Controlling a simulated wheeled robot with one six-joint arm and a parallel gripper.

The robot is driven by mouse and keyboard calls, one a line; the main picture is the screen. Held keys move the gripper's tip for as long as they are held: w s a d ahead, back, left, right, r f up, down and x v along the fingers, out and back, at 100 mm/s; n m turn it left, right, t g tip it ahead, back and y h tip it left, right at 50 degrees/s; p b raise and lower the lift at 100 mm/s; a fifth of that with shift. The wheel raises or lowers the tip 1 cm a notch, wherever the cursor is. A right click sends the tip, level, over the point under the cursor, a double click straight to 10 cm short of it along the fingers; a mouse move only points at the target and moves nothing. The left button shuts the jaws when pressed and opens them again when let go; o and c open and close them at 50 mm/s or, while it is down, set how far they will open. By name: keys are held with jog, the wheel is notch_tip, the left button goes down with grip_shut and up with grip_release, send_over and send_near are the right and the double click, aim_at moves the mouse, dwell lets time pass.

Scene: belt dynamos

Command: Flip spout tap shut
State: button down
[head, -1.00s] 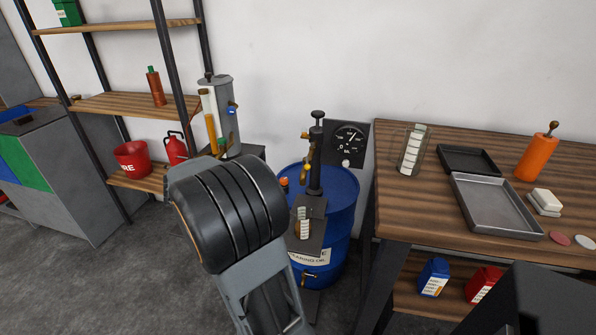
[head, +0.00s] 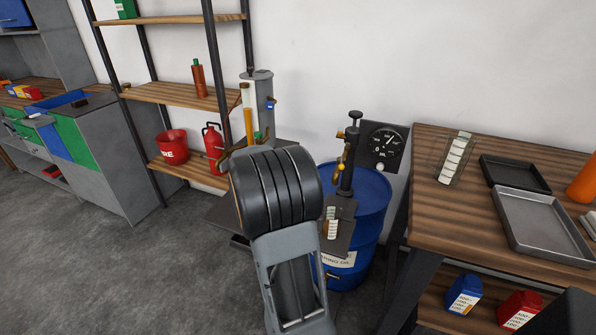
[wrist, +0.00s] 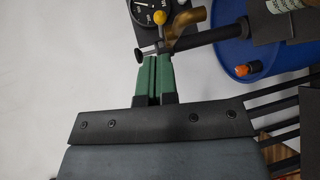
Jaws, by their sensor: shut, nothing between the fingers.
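The black pump (head: 347,160) stands upright on the blue drum (head: 372,190). Its brass spout (head: 342,150) is near the top, with a small yellow knob (head: 341,167) by it. In the wrist view the brass spout (wrist: 190,30) and the yellow tap knob (wrist: 158,17) are at the top, on the black pump body (wrist: 215,36). My gripper (wrist: 153,58) has green fingers, shut and empty. Its tips appear close to the black rod below the knob; I cannot tell whether they touch. In the head view my arm hides the gripper.
A gauge (head: 385,142) is behind the pump. A small dark stand (head: 338,232) with a labelled glass is in front of the drum. The wooden bench (head: 440,215) is right, shelves (head: 170,95) left.

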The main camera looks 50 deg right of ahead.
send_near(342, 162)
jog(key=s+d, duration=0.1)
jog(key=s+d+f, duration=0.1)
jog(key=s+d, duration=0.1)
jog(key=shift+s+d+f, duration=0.3)
jog(key=shift+s+d, duration=0.1)
jog(key=shift+f, duration=0.15)
